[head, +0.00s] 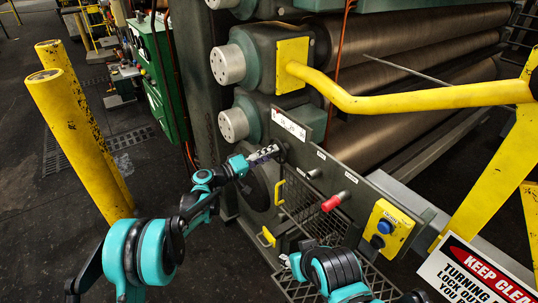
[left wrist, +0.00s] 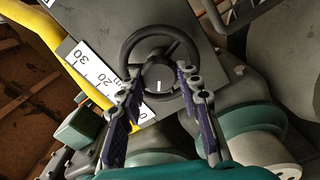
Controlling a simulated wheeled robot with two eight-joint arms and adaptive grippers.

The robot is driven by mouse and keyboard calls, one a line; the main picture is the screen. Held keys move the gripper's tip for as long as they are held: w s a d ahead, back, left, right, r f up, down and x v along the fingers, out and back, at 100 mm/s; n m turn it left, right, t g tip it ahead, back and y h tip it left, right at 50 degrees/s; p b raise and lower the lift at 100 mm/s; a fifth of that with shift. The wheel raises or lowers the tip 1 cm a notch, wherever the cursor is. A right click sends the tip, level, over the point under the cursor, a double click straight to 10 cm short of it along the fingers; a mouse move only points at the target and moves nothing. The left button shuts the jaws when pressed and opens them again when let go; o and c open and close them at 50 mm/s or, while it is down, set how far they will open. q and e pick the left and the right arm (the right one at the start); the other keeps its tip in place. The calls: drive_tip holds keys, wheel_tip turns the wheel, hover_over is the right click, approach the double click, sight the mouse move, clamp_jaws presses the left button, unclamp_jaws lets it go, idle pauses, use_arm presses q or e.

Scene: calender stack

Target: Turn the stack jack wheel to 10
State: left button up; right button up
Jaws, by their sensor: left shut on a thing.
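The stack jack wheel is a small black handwheel (left wrist: 160,38) with a round hub that bears a white mark, seen face-on in the left wrist view. My left gripper (left wrist: 160,76) has one finger on each side of the hub, across the wheel, and is shut on it. A white scale (left wrist: 96,72) marked 20 and 30 lies beside the wheel, its lower end partly behind a finger. In the head view my left gripper (head: 266,154) reaches the grey panel under a white scale plate (head: 289,124). No pointer reading can be made out.
A yellow bar (head: 420,100) crosses in front of the large rollers (head: 400,45). Yellow posts (head: 75,130) stand at left. A warning sign (head: 475,275) is at lower right.

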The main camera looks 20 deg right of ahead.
use_arm(q)
drive_tip(key=n, duration=1.9)
drive_tip(key=shift+s+f, duration=0.1)
drive_tip(key=shift+f, duration=0.2)
drive_tip(key=n, duration=0.5)
drive_tip(key=shift+s+d+n, duration=0.1)
drive_tip(key=shift+n, duration=0.2)
drive_tip(key=n, duration=0.9)
drive_tip(key=shift+s, duration=0.15)
drive_tip(key=n, duration=0.5)
drive_tip(key=shift+r, duration=0.15)
